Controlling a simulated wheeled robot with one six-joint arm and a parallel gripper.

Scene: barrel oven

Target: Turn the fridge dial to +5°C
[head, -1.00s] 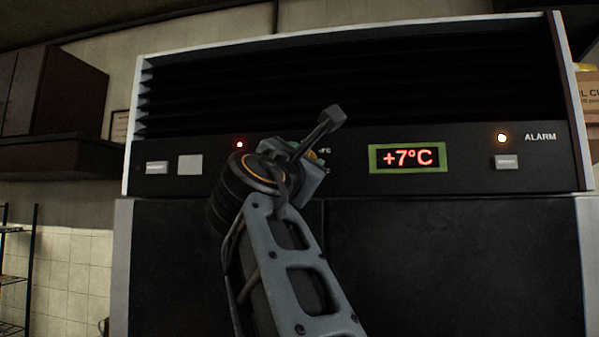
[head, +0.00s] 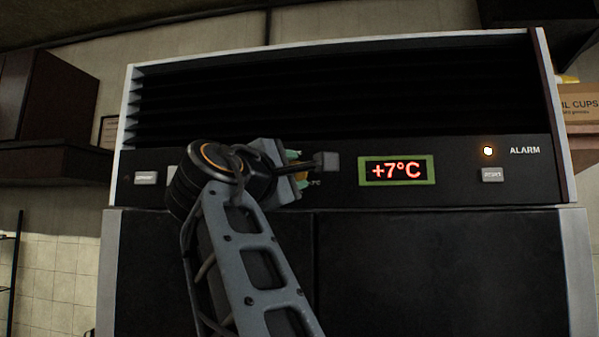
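The fridge's display (head: 396,171) has a green frame and reads +7°C in red. My gripper (head: 297,170) is at the control panel, left of the display. Small white markings, one like "7°C", show on the panel just right of the fingertips.
Another button (head: 146,178) is at the left. A dark vent grille (head: 340,90) is above. A cardboard box (head: 580,105) stands at the far right.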

